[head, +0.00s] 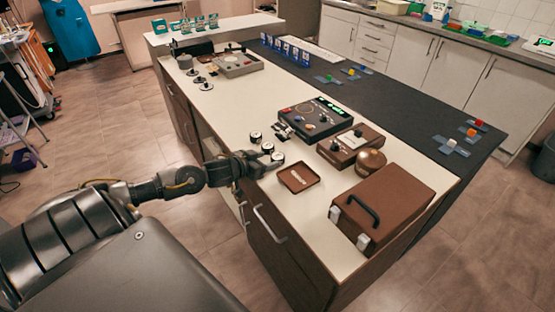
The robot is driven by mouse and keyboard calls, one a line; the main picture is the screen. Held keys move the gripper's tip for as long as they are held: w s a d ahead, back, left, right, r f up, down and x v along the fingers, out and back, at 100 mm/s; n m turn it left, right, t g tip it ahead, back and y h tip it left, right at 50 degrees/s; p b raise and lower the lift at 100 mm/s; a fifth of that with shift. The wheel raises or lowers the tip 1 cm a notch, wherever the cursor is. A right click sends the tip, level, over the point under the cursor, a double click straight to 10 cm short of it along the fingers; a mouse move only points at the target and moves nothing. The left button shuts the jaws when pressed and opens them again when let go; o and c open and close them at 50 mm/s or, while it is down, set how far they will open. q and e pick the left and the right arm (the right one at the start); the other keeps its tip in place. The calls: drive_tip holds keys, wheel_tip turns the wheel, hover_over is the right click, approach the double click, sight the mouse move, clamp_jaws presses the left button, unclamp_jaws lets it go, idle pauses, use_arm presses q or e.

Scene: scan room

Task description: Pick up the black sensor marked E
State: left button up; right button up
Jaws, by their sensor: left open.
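Several small round pieces with white tops and dark sides stand on the cream counter (235,115): one (256,137) at the back, one (268,147) in the middle and one (277,157) nearest me. Another group of dark round pieces (206,86) stands farther back on the left. No letter is legible at this size, so I cannot tell which is marked E. My left gripper (268,165) is open at the counter's left edge, close beside the nearest white-topped piece. Whether it touches that piece is unclear. My right gripper is out of view.
A brown tray (299,177) lies just right of my left gripper.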

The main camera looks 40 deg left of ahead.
sight(276, 157)
use_arm(q)
drive_tip(key=shift+p+x, duration=0.4)
drive_tip(key=shift+x, duration=2.25)
drive_tip(key=shift+a, duration=0.1)
drive_tip(key=shift+c, duration=0.2)
drive_tip(key=c, duration=0.7)
